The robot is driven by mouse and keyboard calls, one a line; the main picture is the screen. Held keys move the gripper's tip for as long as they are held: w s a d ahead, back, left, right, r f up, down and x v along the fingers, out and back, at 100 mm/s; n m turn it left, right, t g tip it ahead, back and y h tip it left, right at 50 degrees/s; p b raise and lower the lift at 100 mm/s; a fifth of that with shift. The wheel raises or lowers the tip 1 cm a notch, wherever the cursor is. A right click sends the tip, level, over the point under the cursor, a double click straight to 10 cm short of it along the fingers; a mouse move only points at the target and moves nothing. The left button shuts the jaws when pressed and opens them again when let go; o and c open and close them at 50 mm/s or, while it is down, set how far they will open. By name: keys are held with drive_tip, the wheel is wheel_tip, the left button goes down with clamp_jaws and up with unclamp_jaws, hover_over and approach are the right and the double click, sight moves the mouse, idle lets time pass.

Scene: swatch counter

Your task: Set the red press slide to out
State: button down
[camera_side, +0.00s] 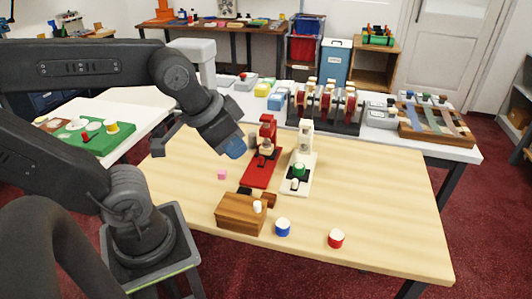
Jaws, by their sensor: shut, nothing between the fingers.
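The red press (267,140) stands near the middle of the wooden table, on a long red base (258,178). A small dark part shows on the base in front of the press head; I cannot tell the slide's exact position. My gripper (235,150) is shut and empty. It hangs in the air to the left of the red press, its bluish tip pointing down and right. It looks apart from the press.
A white press (305,140) with a green part (299,170) stands close on the right. The table's right side (390,200) is clear.

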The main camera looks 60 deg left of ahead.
idle(0.3)
drive_tip(key=c, duration=1.7)
unclamp_jaws()
drive_tip(key=shift+c, duration=0.2)
drive_tip(key=o, duration=0.7)
drive_tip(key=w+a+f+n, duration=0.1)
drive_tip(key=w+a, duration=0.2)
drive_tip(key=w+a+f+n+y, duration=0.1)
drive_tip(key=w+a+n, duration=0.1)
drive_tip(key=w, duration=0.1)
drive_tip(key=w+a+f+n+g+y, duration=0.1)
drive_tip(key=w+a+n, duration=0.1)
drive_tip(key=w+a, duration=0.1)
drive_tip(key=shift+w+a+f, duration=0.25)
drive_tip(key=shift+a+f, duration=0.05)
drive_tip(key=shift+f, duration=0.1)
drive_tip(key=n+g+y, duration=0.2)
drive_tip(key=n, duration=0.4)
approach(261, 158)
drive_tip(key=x, duration=1)
clamp_jaws()
